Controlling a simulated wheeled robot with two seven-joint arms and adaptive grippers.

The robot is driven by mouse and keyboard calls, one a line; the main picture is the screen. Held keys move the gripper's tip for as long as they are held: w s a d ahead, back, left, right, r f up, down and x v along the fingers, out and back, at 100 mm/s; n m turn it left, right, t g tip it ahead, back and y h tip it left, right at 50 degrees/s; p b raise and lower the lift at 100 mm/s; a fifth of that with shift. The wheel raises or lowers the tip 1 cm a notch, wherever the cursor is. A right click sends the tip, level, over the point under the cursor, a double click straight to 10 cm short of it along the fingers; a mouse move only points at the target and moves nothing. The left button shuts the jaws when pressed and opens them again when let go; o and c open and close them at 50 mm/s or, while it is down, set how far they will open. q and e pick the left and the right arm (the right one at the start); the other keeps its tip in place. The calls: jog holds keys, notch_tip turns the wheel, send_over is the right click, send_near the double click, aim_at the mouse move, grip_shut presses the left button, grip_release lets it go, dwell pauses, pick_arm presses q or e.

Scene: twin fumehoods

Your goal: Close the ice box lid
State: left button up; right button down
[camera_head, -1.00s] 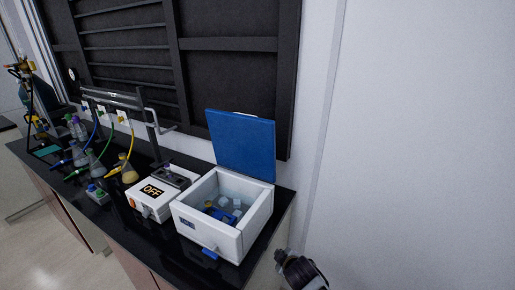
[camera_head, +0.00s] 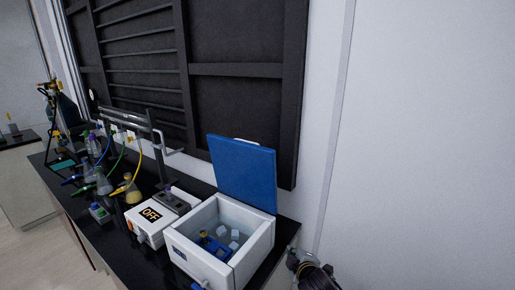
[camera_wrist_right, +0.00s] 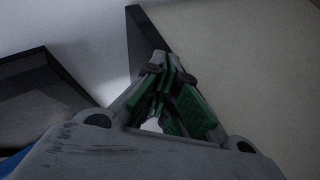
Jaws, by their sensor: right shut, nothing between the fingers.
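The ice box (camera_head: 250,247) is a white open box on the black bench. Its blue lid (camera_head: 245,172) stands up at the back, hinged open and leaning slightly back. Ice pieces and a blue rack (camera_head: 216,247) with a yellow-capped item sit inside. My right gripper (camera_head: 296,257) is low at the right of the box, beside the bench's end and apart from the lid. In the right wrist view its green-padded fingers (camera_wrist_right: 163,85) are together and empty. My left gripper is not in view.
A white device marked OFF (camera_head: 150,215) stands just left of the box. Flasks (camera_head: 131,190) with coloured tubes stand farther left. A dark-framed panel (camera_head: 245,100) is behind the lid. The plain wall (camera_head: 420,130) is at the right.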

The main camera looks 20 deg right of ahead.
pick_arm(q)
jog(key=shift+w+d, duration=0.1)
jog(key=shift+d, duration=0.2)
pick_arm(e)
jog(key=w+r+m+y, duration=0.5)
jog(key=r+m, duration=0.2)
jog(key=r, duration=0.3)
jog(key=w+r+m+y, duration=0.5)
jog(key=r+m, duration=0.3)
jog(key=r, duration=0.3)
jog(key=w+r+m+y, duration=0.5)
jog(key=r+m+y, duration=0.2)
jog(key=r, duration=0.3)
jog(key=shift+d+r+m+t, duration=0.25)
jog(key=shift+r+m+t, duration=0.15)
jog(key=shift+m, duration=0.2)
